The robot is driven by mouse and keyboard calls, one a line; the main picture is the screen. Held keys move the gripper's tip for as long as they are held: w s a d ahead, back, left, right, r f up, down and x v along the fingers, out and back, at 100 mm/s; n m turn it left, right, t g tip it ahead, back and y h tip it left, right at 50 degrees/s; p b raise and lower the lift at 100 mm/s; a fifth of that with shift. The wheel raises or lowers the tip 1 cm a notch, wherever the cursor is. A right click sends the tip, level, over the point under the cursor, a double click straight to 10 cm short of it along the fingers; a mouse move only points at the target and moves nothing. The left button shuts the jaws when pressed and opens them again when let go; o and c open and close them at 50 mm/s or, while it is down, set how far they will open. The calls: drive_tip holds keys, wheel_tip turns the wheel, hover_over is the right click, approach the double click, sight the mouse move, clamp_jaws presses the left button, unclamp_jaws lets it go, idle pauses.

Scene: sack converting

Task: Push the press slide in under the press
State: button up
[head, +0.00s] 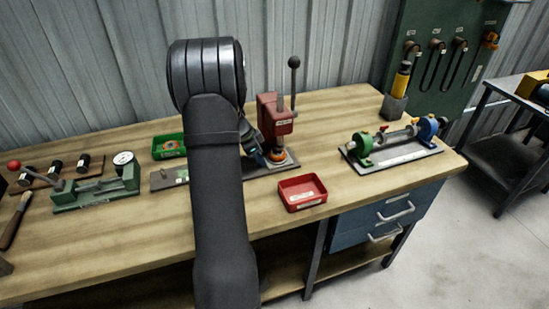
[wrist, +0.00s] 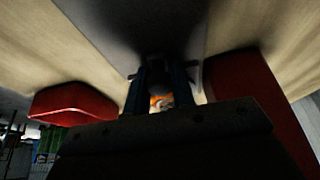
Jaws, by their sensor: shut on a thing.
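The red press (head: 268,112) stands on the workbench with its lever upright; its red body also fills the right of the wrist view (wrist: 250,85). The press slide lies low at the press foot, with an orange piece (head: 278,154) showing under the press head. My gripper (head: 260,160) is low at the left front of the press, partly hidden by my arm. In the wrist view its blue fingers (wrist: 159,90) are closed around a dark part that appears to belong to the slide. The orange piece (wrist: 160,102) shows between them. The exact grip is too dark to see.
A red tray (head: 302,192) stands close in front of the press. A green tray (head: 168,146) and a green fixture with a dial (head: 98,190) are to the left. A green and blue fixture (head: 395,147) is to the right. Bare bench lies between.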

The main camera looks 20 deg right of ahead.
drive_tip(key=shift+f, duration=0.1)
drive_tip(key=shift+d, duration=0.25)
drive_tip(key=shift+d, duration=0.35)
drive_tip(key=shift+s, duration=0.1)
drive_tip(key=o, duration=0.8)
drive_tip(key=shift+d, duration=0.1)
drive_tip(key=shift+s, duration=0.1)
